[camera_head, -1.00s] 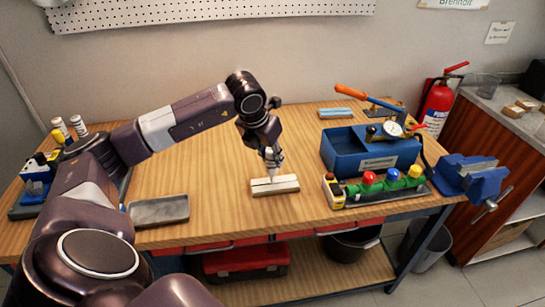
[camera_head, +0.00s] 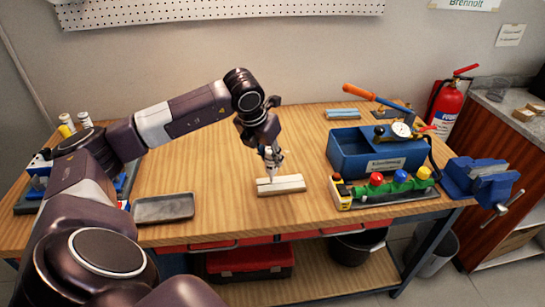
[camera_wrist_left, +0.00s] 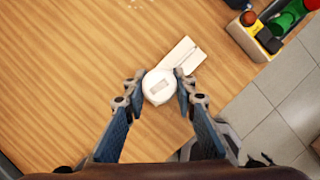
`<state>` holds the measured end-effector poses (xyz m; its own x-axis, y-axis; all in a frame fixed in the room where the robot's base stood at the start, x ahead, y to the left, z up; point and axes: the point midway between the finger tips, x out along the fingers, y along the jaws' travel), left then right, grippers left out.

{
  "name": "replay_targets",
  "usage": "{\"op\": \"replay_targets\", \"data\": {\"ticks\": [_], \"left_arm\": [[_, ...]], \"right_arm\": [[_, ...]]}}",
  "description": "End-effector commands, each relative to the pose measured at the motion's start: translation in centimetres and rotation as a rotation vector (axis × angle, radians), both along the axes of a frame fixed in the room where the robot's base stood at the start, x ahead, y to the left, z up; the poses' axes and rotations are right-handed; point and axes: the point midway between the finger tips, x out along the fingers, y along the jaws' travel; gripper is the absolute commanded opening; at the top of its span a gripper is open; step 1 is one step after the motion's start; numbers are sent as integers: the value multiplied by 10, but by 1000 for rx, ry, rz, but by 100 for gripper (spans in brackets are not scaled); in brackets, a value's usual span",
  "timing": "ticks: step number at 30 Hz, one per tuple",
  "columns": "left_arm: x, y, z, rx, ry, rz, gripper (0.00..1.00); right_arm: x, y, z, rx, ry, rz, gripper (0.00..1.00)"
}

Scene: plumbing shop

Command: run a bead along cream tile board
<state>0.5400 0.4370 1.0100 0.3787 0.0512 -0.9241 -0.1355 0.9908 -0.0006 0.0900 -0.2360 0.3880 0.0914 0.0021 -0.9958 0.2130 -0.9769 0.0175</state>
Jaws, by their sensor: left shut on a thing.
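The cream tile board (camera_head: 289,187) lies flat on the wooden workbench, near its front edge. It also shows in the wrist view (camera_wrist_left: 188,54) beyond the fingers, as two pale strips with a seam between them. My left gripper (camera_head: 271,156) is above the board's left half, shut on a white tube (camera_wrist_left: 153,96) with its narrow end down. The tip is at or just above the board; I cannot tell whether it touches. The tube's round top hides part of the board in the wrist view. No bead can be made out. My right gripper is out of view.
A blue toolbox with a gauge (camera_head: 370,155) and a row of coloured valves (camera_head: 400,183) stand right of the board. A blue vise (camera_head: 480,180) is at the bench's right end. A grey tray (camera_head: 163,209) lies to the left. The bench behind the board is clear.

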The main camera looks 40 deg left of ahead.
Motion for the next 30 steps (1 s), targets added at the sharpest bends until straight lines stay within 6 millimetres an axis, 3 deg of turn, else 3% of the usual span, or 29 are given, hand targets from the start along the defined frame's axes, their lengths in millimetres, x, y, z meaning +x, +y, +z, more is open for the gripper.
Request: {"op": "replay_targets", "data": {"ticks": [2, 3, 6, 30], "left_arm": [[0, 0, 0, 0, -1, 0, 12], [0, 0, 0, 0, -1, 0, 21], [0, 0, 0, 0, -1, 0, 12], [-14, 12, 0, 0, -1, 0, 12]], "right_arm": [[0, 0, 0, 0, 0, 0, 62], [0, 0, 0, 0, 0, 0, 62], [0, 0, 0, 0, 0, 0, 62], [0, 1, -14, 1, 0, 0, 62]]}}
